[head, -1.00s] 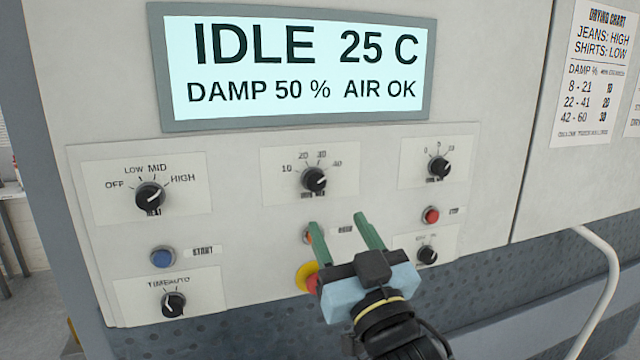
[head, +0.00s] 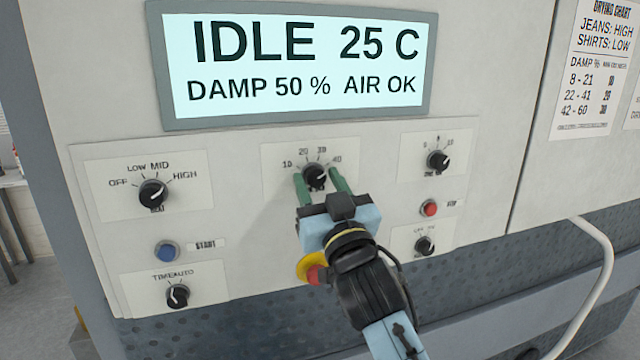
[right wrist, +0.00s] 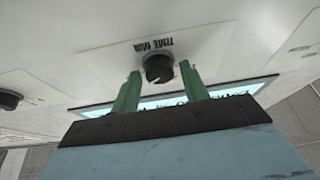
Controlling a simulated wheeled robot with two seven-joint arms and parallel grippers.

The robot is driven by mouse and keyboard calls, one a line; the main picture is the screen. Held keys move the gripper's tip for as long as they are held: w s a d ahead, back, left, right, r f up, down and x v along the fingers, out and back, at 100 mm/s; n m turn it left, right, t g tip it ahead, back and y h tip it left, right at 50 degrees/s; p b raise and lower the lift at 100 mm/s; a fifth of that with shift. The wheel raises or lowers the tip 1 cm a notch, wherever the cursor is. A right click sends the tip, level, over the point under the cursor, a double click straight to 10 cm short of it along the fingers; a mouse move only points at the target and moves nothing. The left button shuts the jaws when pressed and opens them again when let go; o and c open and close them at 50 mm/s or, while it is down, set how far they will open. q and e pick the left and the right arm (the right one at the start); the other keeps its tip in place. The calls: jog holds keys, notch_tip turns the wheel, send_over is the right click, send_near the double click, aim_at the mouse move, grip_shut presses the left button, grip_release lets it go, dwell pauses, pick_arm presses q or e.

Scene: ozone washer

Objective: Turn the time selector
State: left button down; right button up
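The time selector (head: 315,175) is a black knob with a white mark, on a white plate marked 10 to 40 in the middle of the panel. Its mark points to the upper right, toward 40. My right gripper (head: 321,178) is open, its two green fingers on either side of the knob. In the right wrist view, the knob (right wrist: 158,68) sits between the fingertips (right wrist: 160,80) under the label "TIME MIN", with gaps on both sides. I cannot tell how deep the fingers reach along it. My left gripper is not in view.
The heat knob (head: 152,193) is to the left, another knob (head: 437,161) to the right. A blue start button (head: 166,251), a red button (head: 429,208), a yellow-ringed red button (head: 314,272) and two lower knobs sit below. The display (head: 295,70) reads IDLE, DAMP 50 %.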

jog(key=c, duration=0.8)
jog(key=shift+o, duration=0.2)
jog(key=shift+d+n+g+y+p, duration=0.1)
jog(key=shift+n+g+y+p, duration=0.6)
jog(key=shift+n, duration=1)
jog(key=shift+n+y+p, duration=0.5)
jog(key=shift+n+y, duration=0.1)
jog(key=shift+n, duration=0.5)
jog(key=shift+w+d+n+g+y, duration=0.1)
jog(key=shift+n+g+y, duration=0.35)
jog(key=shift+n, duration=0.8)
jog(key=shift+n+g+y, duration=0.25)
jog(key=shift+n+g, duration=0.4)
jog(key=shift+n, duration=0.9)
jog(key=o, duration=1)
